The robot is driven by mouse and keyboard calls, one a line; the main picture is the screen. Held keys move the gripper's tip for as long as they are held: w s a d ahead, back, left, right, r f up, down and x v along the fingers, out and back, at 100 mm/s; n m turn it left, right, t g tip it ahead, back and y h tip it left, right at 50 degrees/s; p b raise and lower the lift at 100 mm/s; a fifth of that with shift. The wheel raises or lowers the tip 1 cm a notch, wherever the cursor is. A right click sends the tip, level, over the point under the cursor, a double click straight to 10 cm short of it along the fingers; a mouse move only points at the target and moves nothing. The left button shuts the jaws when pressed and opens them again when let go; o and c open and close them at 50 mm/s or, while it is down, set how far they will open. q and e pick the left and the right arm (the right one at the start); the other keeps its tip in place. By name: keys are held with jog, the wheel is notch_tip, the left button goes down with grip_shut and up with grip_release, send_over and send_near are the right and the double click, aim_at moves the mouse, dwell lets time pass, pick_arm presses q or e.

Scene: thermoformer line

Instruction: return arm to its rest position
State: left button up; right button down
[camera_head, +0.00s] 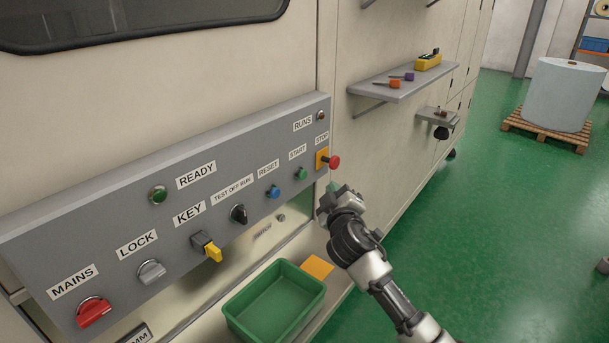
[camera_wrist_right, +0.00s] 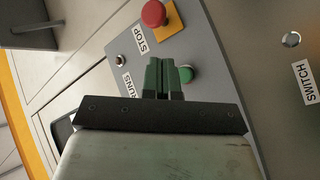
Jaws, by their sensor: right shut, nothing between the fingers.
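My right gripper (camera_head: 335,188) is in front of the grey control panel (camera_head: 120,205), just below the red STOP button (camera_head: 335,161) and to the right of the green START button (camera_head: 301,174). Its green fingers are shut and empty. In the right wrist view the fingers (camera_wrist_right: 164,77) lie close together. The STOP button (camera_wrist_right: 153,14) is beyond them and the green button (camera_wrist_right: 186,74) shows beside them. I cannot tell whether the fingertips touch the panel. My left gripper is not in view.
A green bin (camera_head: 275,303) stands on a ledge below the panel, beside an orange card (camera_head: 317,267). A grey shelf (camera_head: 400,82) with small tools juts from the machine. A yellow key (camera_head: 213,253) sticks out of the panel. Green floor at the right is mostly clear.

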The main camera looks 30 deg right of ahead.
dwell(0.6)
jog(key=s+a+f+m+g+y, duration=0.25)
jog(key=s+a+f+g, duration=0.4)
jog(key=s+f, duration=0.65)
jog(key=s+a+f+g+y, duration=0.2)
jog(key=s+a+f+g, duration=0.15)
jog(key=s, duration=0.35)
jog(key=s+a+f+g+y, duration=0.1)
jog(key=s+a+f+g, duration=0.1)
jog(key=s+a, duration=0.35)
jog(key=s+a+f+g+y, duration=0.2)
jog(key=s, duration=0.7)
notch_tip(320, 180, down, 26)
jog(key=g, duration=0.1)
jog(key=s+d+f+g, duration=0.1)
jog(key=s+d+f, duration=0.1)
jog(key=s+f, duration=1.3)
jog(key=shift+s+d, duration=0.4)
jog(key=shift+s, duration=0.45)
